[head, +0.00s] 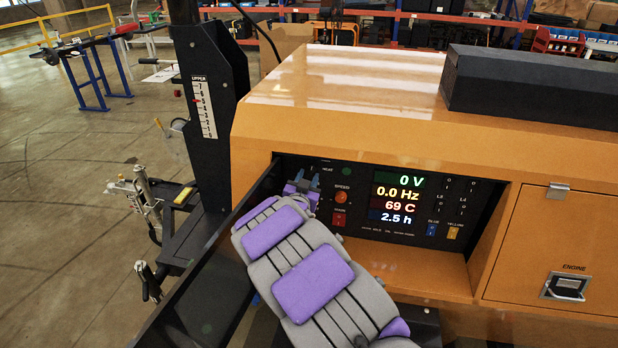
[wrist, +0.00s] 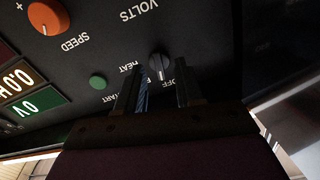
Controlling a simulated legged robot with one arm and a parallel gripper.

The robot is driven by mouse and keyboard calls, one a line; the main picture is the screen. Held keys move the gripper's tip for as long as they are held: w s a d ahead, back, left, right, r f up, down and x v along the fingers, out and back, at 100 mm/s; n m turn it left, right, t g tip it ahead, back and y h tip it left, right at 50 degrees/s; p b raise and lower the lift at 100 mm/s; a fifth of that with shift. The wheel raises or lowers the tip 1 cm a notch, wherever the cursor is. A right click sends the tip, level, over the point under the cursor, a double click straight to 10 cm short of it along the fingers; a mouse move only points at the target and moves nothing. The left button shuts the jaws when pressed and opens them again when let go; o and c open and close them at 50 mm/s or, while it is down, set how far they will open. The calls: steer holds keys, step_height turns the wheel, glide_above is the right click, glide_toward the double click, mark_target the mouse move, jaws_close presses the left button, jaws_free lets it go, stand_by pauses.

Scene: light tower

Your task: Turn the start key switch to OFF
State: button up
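The start key switch is a small dark grey knob (wrist: 159,66) on the black control panel (wrist: 100,45) in the wrist view. Labels HEAT and OFF and a partly covered START are around it; I cannot tell where its pointer is set. My gripper (wrist: 163,88) is open, its two dark fingers apart, with the knob showing between their tips. I cannot tell whether they touch it. In the head view my gripper (head: 308,178) is at the panel's upper left and hides the switch.
A green button (wrist: 98,82) and an orange speed knob (wrist: 47,17) are beside the switch. A lit display (head: 398,196) reads 0 V and 0.0 Hz. The orange housing (head: 340,110) surrounds the recessed panel.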

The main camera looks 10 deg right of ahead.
steer(key=shift+x, duration=1.05)
steer(key=shift+c, duration=0.2)
jaws_close()
steer(key=shift+r+n+p, duration=0.25)
steer(key=shift+n+p, duration=0.25)
steer(key=shift+p, duration=0.6)
steer(key=shift+f+n+p, duration=0.1)
steer(key=shift+n+p, duration=0.6)
steer(key=shift+p, duration=0.45)
steer(key=shift+o, duration=0.2)
jaws_free()
steer(key=shift+f, duration=0.1)
steer(key=shift+a, duration=0.1)
